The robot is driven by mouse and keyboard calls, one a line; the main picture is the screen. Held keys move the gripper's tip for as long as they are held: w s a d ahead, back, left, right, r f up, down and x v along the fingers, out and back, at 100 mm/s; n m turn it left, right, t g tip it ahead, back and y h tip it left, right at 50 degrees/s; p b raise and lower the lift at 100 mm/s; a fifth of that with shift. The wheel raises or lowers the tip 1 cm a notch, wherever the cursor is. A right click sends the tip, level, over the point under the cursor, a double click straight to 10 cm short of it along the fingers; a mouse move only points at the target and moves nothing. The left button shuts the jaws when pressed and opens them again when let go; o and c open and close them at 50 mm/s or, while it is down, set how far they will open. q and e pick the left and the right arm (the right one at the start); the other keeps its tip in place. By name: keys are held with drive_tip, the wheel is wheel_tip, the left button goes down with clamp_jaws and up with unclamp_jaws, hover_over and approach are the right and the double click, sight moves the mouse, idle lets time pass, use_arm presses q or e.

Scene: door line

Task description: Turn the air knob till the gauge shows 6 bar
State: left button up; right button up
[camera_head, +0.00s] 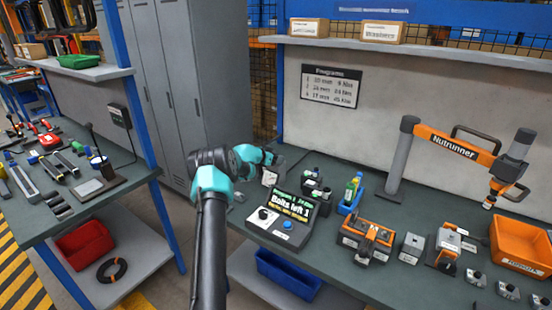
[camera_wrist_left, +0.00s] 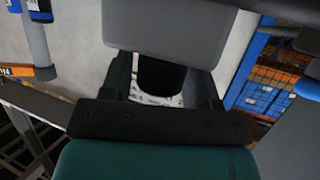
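My left gripper (camera_head: 272,172) is at the back left of the bench, by the wall, beside a small pale plate (camera_head: 269,178). In the left wrist view, its two dark fingers (camera_wrist_left: 165,90) stand apart with a dark rounded thing (camera_wrist_left: 162,75), possibly the air knob, between them. Pale gaps show beside that dark thing, so the fingers do not look shut on it. A white surface with small marks lies just behind it. A grey block (camera_wrist_left: 165,30) stands above. I cannot make out the gauge needle or its reading. My right gripper is not in view.
A screen box (camera_head: 285,215) reading "Bolts left 1" stands on the bench near my left forearm. Small dark bottles, a blue holder (camera_head: 351,197), an orange fixture (camera_head: 367,238) and the Nutrunner arm (camera_head: 455,145) stand further right. Grey lockers (camera_head: 180,80) are behind.

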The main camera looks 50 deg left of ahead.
use_arm(q)
drive_tip(key=c, duration=0.6)
drive_tip(key=shift+a+m+h, duration=0.1)
drive_tip(key=shift+m+h, duration=0.2)
drive_tip(key=shift+h, duration=0.1)
drive_tip(key=shift+m+h, duration=0.4)
drive_tip(key=o, duration=0.9)
